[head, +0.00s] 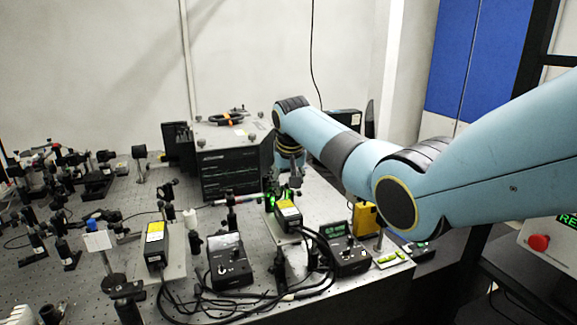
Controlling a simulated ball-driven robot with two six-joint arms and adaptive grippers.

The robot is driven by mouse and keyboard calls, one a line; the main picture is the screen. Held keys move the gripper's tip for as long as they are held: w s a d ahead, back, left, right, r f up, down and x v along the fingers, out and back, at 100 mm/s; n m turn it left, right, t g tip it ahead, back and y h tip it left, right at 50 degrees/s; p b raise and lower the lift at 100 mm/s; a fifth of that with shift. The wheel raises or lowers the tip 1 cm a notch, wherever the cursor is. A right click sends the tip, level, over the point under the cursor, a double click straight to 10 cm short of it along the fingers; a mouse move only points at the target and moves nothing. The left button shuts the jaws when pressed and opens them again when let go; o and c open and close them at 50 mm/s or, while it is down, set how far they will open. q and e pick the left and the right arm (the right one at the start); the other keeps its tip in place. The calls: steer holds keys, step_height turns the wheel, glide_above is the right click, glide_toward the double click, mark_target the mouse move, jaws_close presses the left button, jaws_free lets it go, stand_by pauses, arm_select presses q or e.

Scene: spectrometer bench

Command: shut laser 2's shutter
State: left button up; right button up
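Two small black laser heads with yellow labels stand on the bench, one at left (155,243) and one nearer the middle (288,214). I cannot read which is laser 2. A green glow shows just behind the middle laser, around my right gripper (283,192). My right gripper points down there, at the front end of that laser. Its fingers are small and dark, so whether they are open or shut is unclear. The shutter cannot be made out, as the gripper and mounts cover that spot. My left gripper is out of view.
Two black control boxes (230,262) (345,254) with cables stand in front; the right one has a green display. A large dark instrument (232,162) stands behind. Several optic mounts crowd the left. A red button (538,242) is at far right.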

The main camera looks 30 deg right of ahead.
steer(key=v, duration=1)
steer(key=shift+s, duration=0.15)
